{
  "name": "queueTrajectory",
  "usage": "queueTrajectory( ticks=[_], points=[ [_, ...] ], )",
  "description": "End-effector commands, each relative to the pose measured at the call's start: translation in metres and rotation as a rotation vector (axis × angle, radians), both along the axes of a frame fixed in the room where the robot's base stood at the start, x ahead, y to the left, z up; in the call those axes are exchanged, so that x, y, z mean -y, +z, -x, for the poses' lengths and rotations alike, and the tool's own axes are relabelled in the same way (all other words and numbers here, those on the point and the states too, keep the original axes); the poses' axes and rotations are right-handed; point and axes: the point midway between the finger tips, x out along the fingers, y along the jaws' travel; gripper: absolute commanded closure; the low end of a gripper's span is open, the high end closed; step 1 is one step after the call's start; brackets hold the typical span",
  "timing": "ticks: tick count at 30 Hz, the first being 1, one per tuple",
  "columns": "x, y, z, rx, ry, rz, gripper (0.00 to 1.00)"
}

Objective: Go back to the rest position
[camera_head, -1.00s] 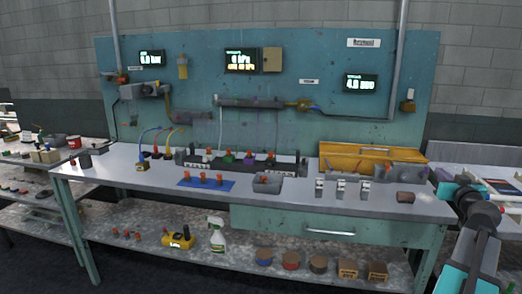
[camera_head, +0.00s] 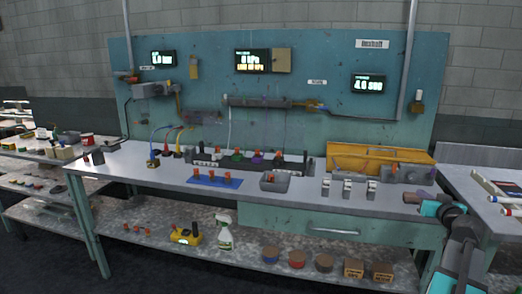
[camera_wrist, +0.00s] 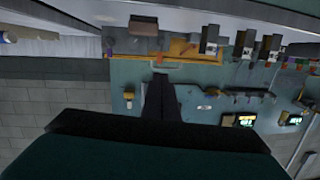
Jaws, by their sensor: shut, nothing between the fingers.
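My gripper (camera_wrist: 160,98) is dark in the wrist view. Its two fingers lie together with nothing held between them. The wrist view is upside down, so the bench shows at the top and the wall panel below. The fingers appear in front of the teal panel (camera_wrist: 205,75), apart from the bench things. In the head view my arm is at the right, over the right end of the workbench, and I cannot make out the fingertips there. No rest position marker shows.
A brown block (camera_head: 412,198) lies on the workbench (camera_head: 300,208) close to my arm. A yellow case (camera_head: 365,157) and a grey bin (camera_head: 275,181) stand farther left. A side table (camera_head: 490,200) stands at the right.

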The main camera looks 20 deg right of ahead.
Motion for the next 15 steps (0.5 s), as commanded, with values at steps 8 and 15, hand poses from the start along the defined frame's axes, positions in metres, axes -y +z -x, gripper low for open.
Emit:
queueTrajectory(
  ticks=[8, 15],
  points=[
    [-0.072, -0.092, -0.053, -0.128, 0.119, -0.131, 1.0],
    [-0.15, -0.179, -0.085, -0.269, 0.22, -0.251, 1.0]
  ],
)
